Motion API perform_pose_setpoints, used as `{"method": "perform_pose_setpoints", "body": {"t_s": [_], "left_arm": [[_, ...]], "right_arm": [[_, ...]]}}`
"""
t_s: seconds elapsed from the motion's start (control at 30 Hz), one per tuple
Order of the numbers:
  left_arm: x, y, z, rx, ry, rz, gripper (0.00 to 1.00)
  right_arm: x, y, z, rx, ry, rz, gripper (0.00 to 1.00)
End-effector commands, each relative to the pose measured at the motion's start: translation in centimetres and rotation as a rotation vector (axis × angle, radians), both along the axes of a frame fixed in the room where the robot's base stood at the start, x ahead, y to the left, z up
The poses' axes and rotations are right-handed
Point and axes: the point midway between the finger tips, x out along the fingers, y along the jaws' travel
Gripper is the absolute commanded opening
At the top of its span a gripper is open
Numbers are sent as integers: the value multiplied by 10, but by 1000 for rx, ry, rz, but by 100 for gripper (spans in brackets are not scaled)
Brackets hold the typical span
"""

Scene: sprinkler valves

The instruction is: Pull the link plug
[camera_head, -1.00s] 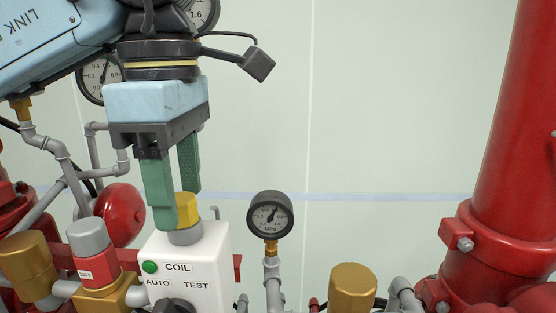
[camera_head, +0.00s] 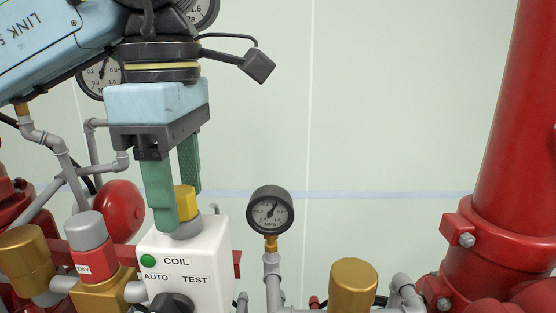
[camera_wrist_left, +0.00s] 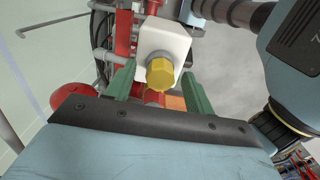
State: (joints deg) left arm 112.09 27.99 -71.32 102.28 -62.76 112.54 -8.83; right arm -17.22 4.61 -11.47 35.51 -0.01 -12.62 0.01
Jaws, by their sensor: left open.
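The yellow link plug (camera_head: 186,204) stands upright in a grey collar on top of the white COIL box (camera_head: 211,239). My left gripper (camera_head: 176,211) points down over the box from above, with its two green fingers apart. The near finger overlaps the plug's left edge and the far finger is behind the plug. In the left wrist view the plug (camera_wrist_left: 160,74) shows between the open green fingers (camera_wrist_left: 158,72), with gaps at both sides. Whether a finger touches it cannot be told. My right gripper is not in view.
A pressure gauge (camera_head: 270,210) stands right of the box. A grey-topped red valve (camera_head: 89,242) and a brass cap (camera_head: 27,254) are at left. A selector knob (camera_head: 172,304) is on the box front. A thick red pipe (camera_head: 511,120) rises at right. The wall between is clear.

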Motion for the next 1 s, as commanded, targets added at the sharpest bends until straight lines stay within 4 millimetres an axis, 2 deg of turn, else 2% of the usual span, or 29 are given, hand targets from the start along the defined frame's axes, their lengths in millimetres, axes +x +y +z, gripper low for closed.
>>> {"method": "perform_pose_setpoints", "body": {"t_s": [0.37, 0.8, 1.0], "left_arm": [[0, 0, 0, -2, 0, 0, 53], [0, 0, 0, -1, 0, 0, 0], [0, 0, 2, -1, 0, 0, 0]], "right_arm": [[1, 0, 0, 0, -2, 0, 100], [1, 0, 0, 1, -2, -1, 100], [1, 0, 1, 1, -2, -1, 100]]}}
